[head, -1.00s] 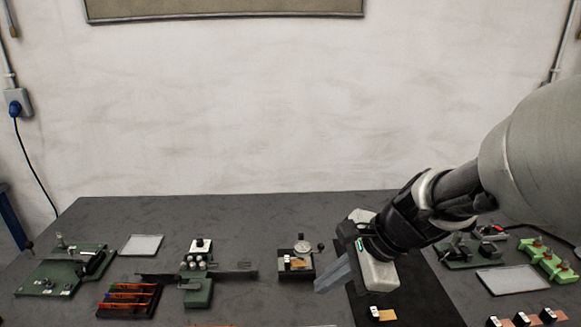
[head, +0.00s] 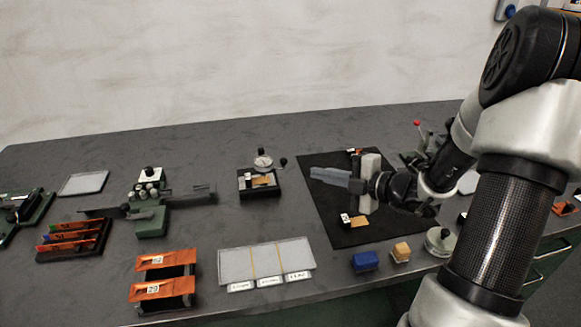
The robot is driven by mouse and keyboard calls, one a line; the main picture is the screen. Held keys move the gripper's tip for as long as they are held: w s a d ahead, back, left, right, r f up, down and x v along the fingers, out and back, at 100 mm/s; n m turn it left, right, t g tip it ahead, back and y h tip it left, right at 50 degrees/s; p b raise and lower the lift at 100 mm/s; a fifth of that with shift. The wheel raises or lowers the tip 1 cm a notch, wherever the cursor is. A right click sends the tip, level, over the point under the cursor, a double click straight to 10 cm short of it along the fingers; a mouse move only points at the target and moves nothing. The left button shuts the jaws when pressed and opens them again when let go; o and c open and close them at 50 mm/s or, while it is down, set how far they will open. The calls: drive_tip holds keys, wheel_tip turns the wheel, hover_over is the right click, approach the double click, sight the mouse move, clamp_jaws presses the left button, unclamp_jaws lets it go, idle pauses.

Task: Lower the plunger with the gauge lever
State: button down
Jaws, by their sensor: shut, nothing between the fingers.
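The thickness gauge stands on the bench with its black base (head: 260,187), a round pale dial (head: 263,160) on top and a lever with a dark knob (head: 283,162) on its right side. A copper-coloured foil piece with a white tag (head: 262,181) lies on the gauge base below the dial. The plunger is too small to make out. My gripper (head: 314,175) is shut and empty, with its grey fingers pointing left over the black mat (head: 320,215). Its tips are to the right of the gauge and apart from the lever knob.
Tagged foil pieces lie on the mat, one in front of my gripper (head: 356,221). A green fixture (head: 151,226) stands left of the gauge. In front are a pale tray (head: 236,266), orange holders (head: 165,292) and a blue block (head: 365,261). Bare bench surrounds the gauge.

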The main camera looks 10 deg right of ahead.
drive_tip(key=shift+a, duration=0.1)
drive_tip(key=b+x, duration=0.3)
drive_tip(key=x, duration=0.7)
drive_tip(key=shift+w+a+f, duration=0.1)
drive_tip(key=shift+w+f, duration=0.05)
drive_tip(key=shift+f, duration=0.05)
drive_tip(key=shift+w+d+f+b, duration=0.15)
drive_tip(key=shift+w+f, duration=0.05)
drive_tip(key=shift+w, duration=0.35)
drive_tip(key=shift+w+d+f+b, duration=0.15)
drive_tip(key=shift+w+d+f, duration=0.05)
drive_tip(key=shift+w, duration=0.35)
drive_tip(key=shift+w+d+f, duration=0.1)
drive_tip(key=shift+w+f, duration=0.1)
drive_tip(key=shift+w, duration=0.4)
drive_tip(key=shift+r, duration=0.15)
